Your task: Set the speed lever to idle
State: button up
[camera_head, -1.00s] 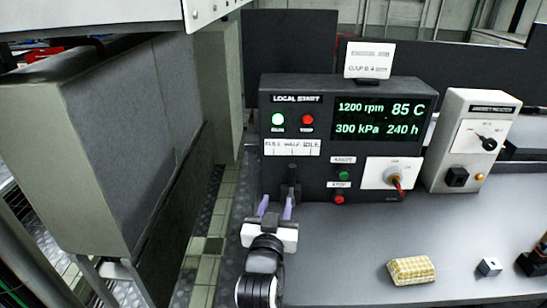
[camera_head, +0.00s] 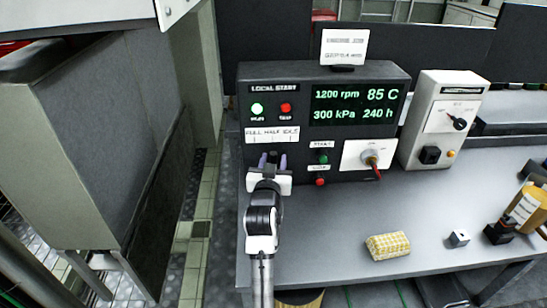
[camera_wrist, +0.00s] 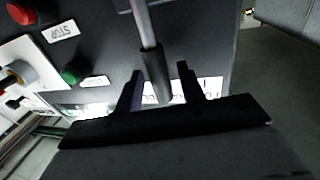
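The speed lever shows in the wrist view as a grey rod with a dark grip (camera_wrist: 152,62). In the head view it is mostly hidden by my gripper (camera_head: 272,160), below the FULL HALF IDLE label (camera_head: 272,134). My gripper is at the panel front with its two fingers apart. In the wrist view the fingers (camera_wrist: 162,88) stand on either side of the lever's grip, with some gap visible. I cannot tell exactly which label the lever lines up with. The display (camera_head: 354,104) reads 1200 rpm.

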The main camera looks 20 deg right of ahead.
jog(key=shift+w+d, duration=0.15)
jog(key=shift+w, duration=0.15)
grip_shut()
